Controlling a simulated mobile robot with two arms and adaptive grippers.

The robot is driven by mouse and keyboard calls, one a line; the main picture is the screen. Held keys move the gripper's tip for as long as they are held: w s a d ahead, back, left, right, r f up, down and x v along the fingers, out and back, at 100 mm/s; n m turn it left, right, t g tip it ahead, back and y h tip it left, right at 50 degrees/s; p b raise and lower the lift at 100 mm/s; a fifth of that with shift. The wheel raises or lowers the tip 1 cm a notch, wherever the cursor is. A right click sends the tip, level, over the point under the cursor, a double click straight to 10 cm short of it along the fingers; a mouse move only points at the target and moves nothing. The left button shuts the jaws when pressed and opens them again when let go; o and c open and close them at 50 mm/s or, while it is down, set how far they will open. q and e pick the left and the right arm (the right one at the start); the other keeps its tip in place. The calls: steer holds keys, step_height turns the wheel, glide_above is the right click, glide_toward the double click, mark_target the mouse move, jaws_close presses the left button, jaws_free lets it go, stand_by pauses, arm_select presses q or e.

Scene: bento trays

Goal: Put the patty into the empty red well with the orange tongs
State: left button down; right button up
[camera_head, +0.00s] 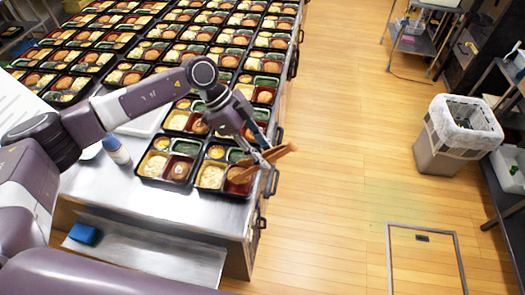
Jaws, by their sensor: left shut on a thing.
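My left gripper (258,148) is shut on the orange tongs (280,152) above the right edge of the table. The tongs' lower end reaches over the lower right well of the near right tray (222,195), which also holds pale food, a yellow item and greens. Something brown-orange shows at that well, but I cannot tell the patty from the tongs there, nor whether the tongs hold it. The near left tray (165,183) beside it has a brown round piece in its lower right well. My right gripper is not in view.
Many filled black trays (131,73) cover the steel table (130,195) behind. A white bottle (117,151) stands left of the near trays. A blue block (84,233) lies on the lower shelf. A lined bin (457,140) stands on the open floor at right.

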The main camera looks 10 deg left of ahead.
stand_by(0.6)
arm_select(q)
steer(key=shift+f, duration=0.1)
steer(key=shift+f+b, duration=0.6)
steer(key=shift+f, duration=0.7)
steer(key=c, duration=1.8)
jaws_free()
steer(key=shift+c, duration=0.2)
